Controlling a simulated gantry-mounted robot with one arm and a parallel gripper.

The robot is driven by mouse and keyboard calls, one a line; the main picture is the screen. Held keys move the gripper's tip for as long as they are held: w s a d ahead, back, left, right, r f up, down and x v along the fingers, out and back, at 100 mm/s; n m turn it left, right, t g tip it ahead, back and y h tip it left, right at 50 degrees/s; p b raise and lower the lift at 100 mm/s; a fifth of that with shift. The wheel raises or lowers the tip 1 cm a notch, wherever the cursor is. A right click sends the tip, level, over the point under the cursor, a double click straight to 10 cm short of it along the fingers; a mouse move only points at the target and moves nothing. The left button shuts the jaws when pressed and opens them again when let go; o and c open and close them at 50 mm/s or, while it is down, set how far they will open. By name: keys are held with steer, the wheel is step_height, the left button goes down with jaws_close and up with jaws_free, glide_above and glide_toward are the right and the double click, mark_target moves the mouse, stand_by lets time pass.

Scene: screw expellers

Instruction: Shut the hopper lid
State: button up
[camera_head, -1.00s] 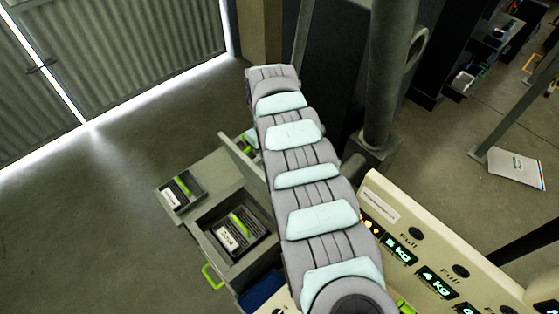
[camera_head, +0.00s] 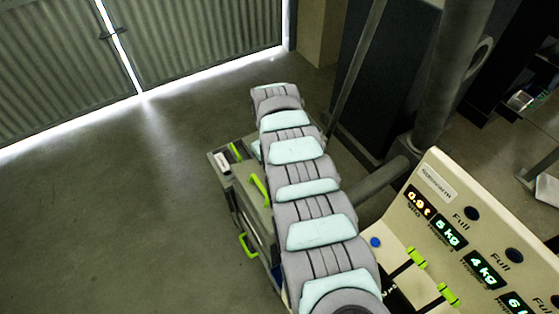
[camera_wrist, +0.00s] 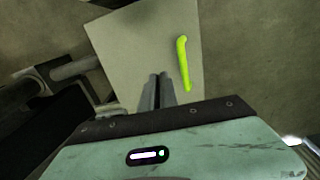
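The hopper lid (camera_head: 250,198) is a grey-beige panel with a lime green handle (camera_head: 259,189). In the head view it lies over the hopper opening, partly behind my arm; I cannot tell whether it sits fully flush. In the wrist view the lid (camera_wrist: 130,45) fills the upper middle, with its green handle (camera_wrist: 184,62) to the right of my gripper. My gripper (camera_wrist: 158,78) has its two fingers together, with nothing seen between them, in front of the lid. Whether the fingertips touch the lid is unclear. The head view hides my gripper behind the arm.
A second green handle (camera_head: 248,245) is on the machine's front side. A control panel (camera_head: 450,215) with lit kg displays and green levers (camera_head: 417,258) stands to the right. A thick pipe (camera_head: 375,184) runs behind my arm. Open floor (camera_head: 120,220) lies to the left.

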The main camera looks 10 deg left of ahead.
steer(key=shift+o, duration=0.7)
steer(key=shift+w+d+r, duration=0.2)
steer(key=shift+w+d, duration=0.1)
steer(key=shift+w, duration=0.05)
steer(key=o, duration=0.5)
steer(key=r+b, duration=0.1)
steer(key=r, duration=0.4)
steer(key=r+b, duration=0.1)
steer(key=r, duration=0.4)
steer(key=shift+s+a+r, duration=0.15)
steer(key=shift+s+r, duration=0.05)
steer(key=shift+r, duration=0.15)
